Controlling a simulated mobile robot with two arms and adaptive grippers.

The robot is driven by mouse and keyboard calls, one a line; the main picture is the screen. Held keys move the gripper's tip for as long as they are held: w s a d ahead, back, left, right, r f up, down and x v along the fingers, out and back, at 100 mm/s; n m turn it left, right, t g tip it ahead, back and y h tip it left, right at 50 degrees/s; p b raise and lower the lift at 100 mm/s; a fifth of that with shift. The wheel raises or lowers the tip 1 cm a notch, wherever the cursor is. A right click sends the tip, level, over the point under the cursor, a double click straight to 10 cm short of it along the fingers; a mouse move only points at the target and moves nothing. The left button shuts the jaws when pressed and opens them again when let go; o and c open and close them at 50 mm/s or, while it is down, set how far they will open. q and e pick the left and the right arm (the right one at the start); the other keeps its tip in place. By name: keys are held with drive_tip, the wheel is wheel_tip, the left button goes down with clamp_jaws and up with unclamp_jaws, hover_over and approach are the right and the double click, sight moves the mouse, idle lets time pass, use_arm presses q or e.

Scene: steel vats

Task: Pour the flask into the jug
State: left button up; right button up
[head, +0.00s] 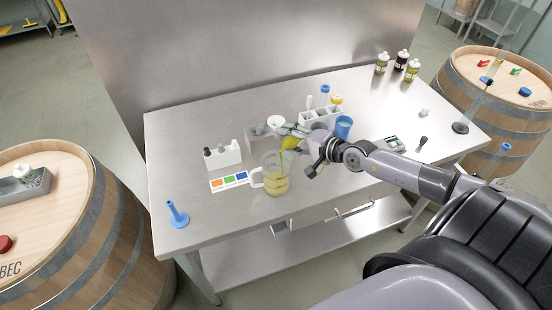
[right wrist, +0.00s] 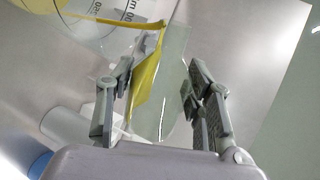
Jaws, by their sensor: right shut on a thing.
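My right gripper (head: 298,136) is shut on the flask (head: 289,143), a clear vessel with yellow liquid. The flask is tilted over the jug and its mouth points down to the left. A thin yellow stream runs from it into the glass jug (head: 270,171), which stands upright with its handle to the left and yellow liquid in its lower part. In the right wrist view the flask (right wrist: 172,85) lies between the fingers (right wrist: 160,95), and the jug (right wrist: 95,22) with printed marks shows at top left. My left gripper is not in view.
A white bottle rack (head: 222,156) and a colour card (head: 229,181) are left of the jug. A blue stand (head: 177,216) is at the table's left corner. A white funnel or cup (head: 276,122), a grey rack (head: 321,117) and a blue cup (head: 343,128) stand close behind the gripper.

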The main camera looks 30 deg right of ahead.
drive_tip(key=shift+w+d+r+p, duration=0.1)
drive_tip(key=shift+r+p, duration=0.05)
drive_tip(key=shift+p, duration=0.3)
drive_tip(key=shift+a, duration=0.2)
drive_tip(key=shift+r, duration=0.1)
drive_tip(key=shift+d+n+p, duration=0.1)
drive_tip(key=shift+n+p, duration=0.3)
drive_tip(key=shift+r+h, duration=0.1)
drive_tip(key=shift+h, duration=0.2)
drive_tip(key=shift+a+r+n, duration=0.15)
drive_tip(key=shift+a+n, duration=0.1)
drive_tip(key=shift+n, duration=0.05)
drive_tip(key=shift+d+h, duration=0.15)
drive_tip(key=shift+h, duration=0.15)
